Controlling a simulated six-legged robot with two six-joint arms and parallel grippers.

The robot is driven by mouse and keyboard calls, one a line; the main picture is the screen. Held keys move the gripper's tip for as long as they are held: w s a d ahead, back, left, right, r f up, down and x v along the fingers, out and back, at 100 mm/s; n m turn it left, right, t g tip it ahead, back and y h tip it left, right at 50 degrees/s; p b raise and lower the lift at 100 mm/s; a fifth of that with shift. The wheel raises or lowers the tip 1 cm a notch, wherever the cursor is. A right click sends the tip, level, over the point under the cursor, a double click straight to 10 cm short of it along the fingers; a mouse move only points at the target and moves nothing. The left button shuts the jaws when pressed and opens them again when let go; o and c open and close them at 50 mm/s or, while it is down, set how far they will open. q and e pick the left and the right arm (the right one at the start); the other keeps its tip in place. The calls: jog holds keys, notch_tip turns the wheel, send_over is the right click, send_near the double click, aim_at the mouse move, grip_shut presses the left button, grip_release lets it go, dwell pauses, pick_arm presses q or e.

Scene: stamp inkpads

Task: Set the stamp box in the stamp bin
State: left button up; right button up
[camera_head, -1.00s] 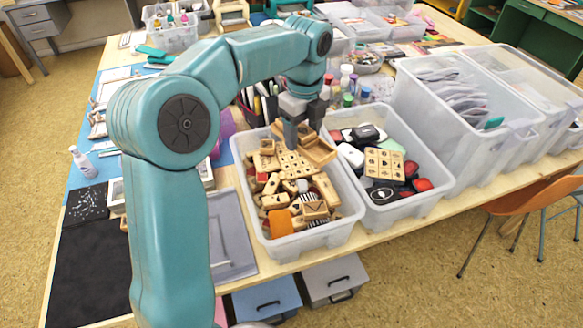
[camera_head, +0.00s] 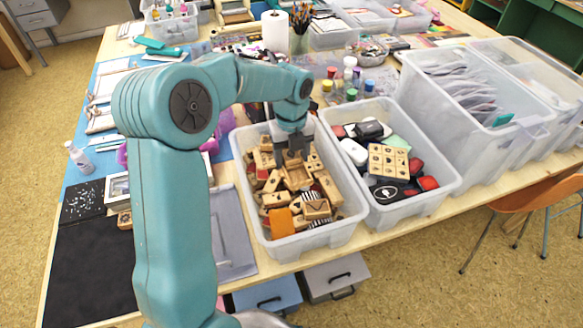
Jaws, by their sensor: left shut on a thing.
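The stamp bin (camera_head: 257,212) is a clear plastic tub, full of wooden stamps, left of centre. My left gripper (camera_head: 293,152) points down into its back part. It is shut on a wooden piece that seems to be the stamp box (camera_head: 297,178), an open light-wood box low among the stamps. The jaws and neighbouring stamps hide part of it, so I cannot tell whether it rests on them. My right gripper is out of view.
A second clear tub (camera_head: 428,198) to the right holds inkpads and a wooden stamp block (camera_head: 388,161). Larger clear bins (camera_head: 470,130) stand further right. Paint bottles (camera_head: 350,80) and a paper roll (camera_head: 275,32) stand behind the tubs.

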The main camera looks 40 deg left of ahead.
aim_at(292, 169)
pick_arm(q)
notch_tip(292, 169, down, 4)
jog(key=shift+f, duration=0.25)
jog(key=shift+w+f, duration=0.15)
jog(key=shift+f, duration=0.25)
jog(key=shift+r, duration=0.1)
jog(key=o, duration=1.1)
jog(key=shift+f, duration=0.25)
jog(key=shift+r, duration=0.1)
